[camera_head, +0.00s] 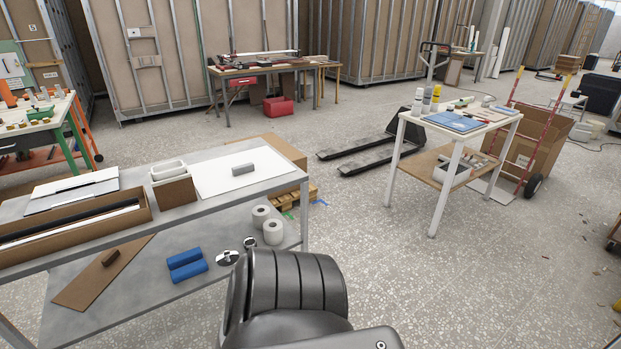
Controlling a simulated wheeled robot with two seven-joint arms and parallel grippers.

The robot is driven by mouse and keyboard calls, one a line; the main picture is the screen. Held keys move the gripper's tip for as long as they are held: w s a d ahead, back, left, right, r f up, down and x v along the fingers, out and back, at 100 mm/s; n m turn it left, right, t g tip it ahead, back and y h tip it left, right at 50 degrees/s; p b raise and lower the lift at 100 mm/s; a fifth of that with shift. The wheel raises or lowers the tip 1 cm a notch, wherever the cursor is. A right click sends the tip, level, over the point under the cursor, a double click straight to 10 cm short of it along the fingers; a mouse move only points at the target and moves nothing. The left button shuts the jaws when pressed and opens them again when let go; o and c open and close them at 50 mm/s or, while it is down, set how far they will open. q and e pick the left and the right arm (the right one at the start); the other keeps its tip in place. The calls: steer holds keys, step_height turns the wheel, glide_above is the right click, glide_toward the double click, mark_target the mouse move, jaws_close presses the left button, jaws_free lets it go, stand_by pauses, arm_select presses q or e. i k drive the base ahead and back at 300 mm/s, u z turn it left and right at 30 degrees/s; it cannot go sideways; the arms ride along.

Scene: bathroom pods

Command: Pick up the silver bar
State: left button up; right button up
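A small grey, silver-looking bar (243,169) lies on a white sheet (218,179) at the right end of the grey workbench. Nothing touches it from above. Neither of my grippers shows in the head view. A dark rounded part of my own body fills the bottom centre, in front of the bench's lower right area.
Beside the sheet stand white trays on a brown box (175,192). A long cardboard box (75,231) lies further left. The lower shelf holds blue blocks (187,265) and white rolls (273,232). A white cart (432,200) stands right, with open floor between.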

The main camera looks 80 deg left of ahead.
mark_target(9, 246)
steer(key=u, duration=4.15)
